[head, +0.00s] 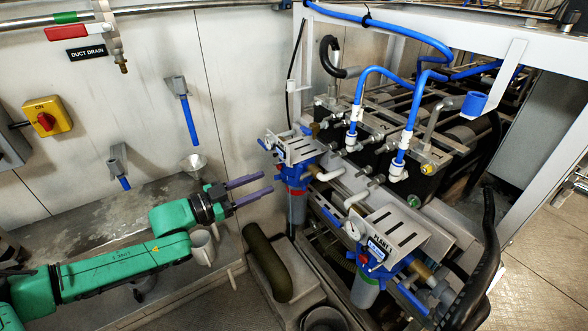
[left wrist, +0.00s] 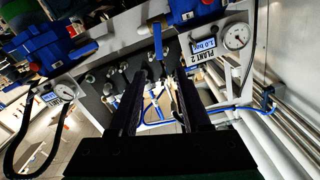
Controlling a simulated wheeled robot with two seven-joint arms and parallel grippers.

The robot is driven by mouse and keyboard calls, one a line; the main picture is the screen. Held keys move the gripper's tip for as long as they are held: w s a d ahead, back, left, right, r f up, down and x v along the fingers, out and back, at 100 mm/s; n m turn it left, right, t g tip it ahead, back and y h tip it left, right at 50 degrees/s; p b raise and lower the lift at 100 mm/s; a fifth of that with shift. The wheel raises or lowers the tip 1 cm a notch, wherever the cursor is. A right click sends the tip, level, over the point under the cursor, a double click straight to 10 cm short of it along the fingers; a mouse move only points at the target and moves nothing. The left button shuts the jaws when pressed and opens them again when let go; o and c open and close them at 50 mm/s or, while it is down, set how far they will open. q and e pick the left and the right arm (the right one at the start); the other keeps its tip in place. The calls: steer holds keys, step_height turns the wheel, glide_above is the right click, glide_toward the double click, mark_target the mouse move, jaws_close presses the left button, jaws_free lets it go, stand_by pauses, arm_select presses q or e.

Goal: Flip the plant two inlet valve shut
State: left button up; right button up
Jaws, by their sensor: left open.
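A plate marked PLANT 2 (left wrist: 204,55) shows upside down in the left wrist view, with a round gauge (left wrist: 236,36) beside it. A blue valve lever (left wrist: 158,40) stands next to this plate, roughly in line with the gap between my fingers. I cannot tell for sure that it is the inlet valve. My left gripper (head: 252,191) is open and empty in the head view, its fingers pointing right toward the blue-headed filters. In the left wrist view, the fingers (left wrist: 157,88) are apart, short of the lever. My right gripper is out of view.
A near filter (head: 366,285) and a far filter (head: 297,205) hang on the frame. Blue hoses (head: 420,85) run above the pump rack. A second blue lever (left wrist: 82,52) shows in the wrist view. Wall valves with blue handles (head: 190,121) are at left.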

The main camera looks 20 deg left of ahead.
mark_target(298, 168)
arm_select(q)
steer(key=p+x, duration=0.2)
steer(key=x, duration=0.9)
steer(key=shift+w+d+r, duration=0.15)
steer(key=shift+w+d, duration=0.35)
steer(key=shift+a, duration=0.1)
jaws_close()
